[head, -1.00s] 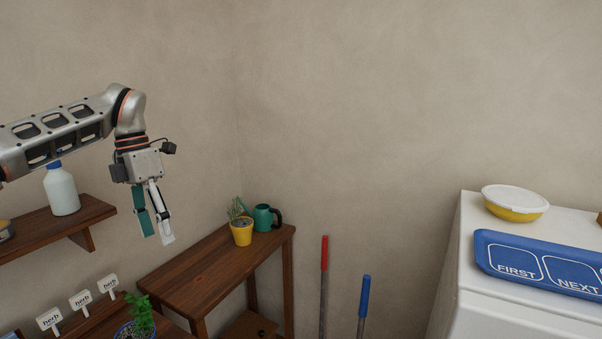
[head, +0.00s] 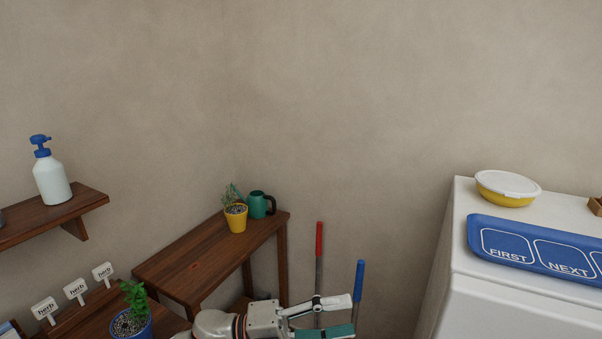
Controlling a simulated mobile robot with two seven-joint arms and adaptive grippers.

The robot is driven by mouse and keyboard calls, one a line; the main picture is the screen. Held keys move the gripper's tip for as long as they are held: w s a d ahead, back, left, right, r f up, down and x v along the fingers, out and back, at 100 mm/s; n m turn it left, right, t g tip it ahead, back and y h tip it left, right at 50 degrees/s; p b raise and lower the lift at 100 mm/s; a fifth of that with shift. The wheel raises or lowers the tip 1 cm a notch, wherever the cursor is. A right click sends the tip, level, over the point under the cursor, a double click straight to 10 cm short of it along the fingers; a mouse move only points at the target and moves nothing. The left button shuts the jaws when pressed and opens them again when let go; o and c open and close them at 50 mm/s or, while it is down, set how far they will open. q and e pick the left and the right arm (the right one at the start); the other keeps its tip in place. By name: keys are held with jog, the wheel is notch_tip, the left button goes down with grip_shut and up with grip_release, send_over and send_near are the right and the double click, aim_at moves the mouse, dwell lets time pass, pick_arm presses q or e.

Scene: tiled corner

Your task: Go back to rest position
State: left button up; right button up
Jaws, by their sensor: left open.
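My left gripper (head: 338,316) is low in the head view, just right of bottom centre. Its fingers point right, one pale and one green, with a gap between them. It is open and I see nothing between the fingers. It shows in front of the lower ends of the red-handled tool (head: 319,240) and the blue-handled tool (head: 358,282). Most of the left arm is below the picture edge. My right gripper is not in view.
A wooden table (head: 190,262) holds a yellow-potted plant (head: 236,220) and a green watering can (head: 257,205). A blue-potted plant (head: 131,324) and herb signs stand at lower left. A pump bottle (head: 52,182) is on the wall shelf. A white appliance (head: 500,310) carries a blue tray (head: 520,262) and lidded bowl (head: 507,198).

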pick_arm(q)
jog(key=w+a+f+n+t+y, duration=0.2)
jog(key=a+f+n+t+y, duration=0.95)
jog(key=n, duration=1.15)
jog(key=s+a+f+n+g+y, duration=0.1)
jog(key=s+a+f+n+y, duration=0.2)
jog(key=s+a+f, duration=0.6)
jog(key=s+a+f+n+y, duration=0.3)
jog(key=s+a+f+n, duration=0.4)
jog(key=f, duration=0.6)
jog(key=shift+s+a+f+g, duration=0.2)
jog(key=shift+s+a+g, duration=0.15)
jog(key=shift+s+a, duration=0.7)
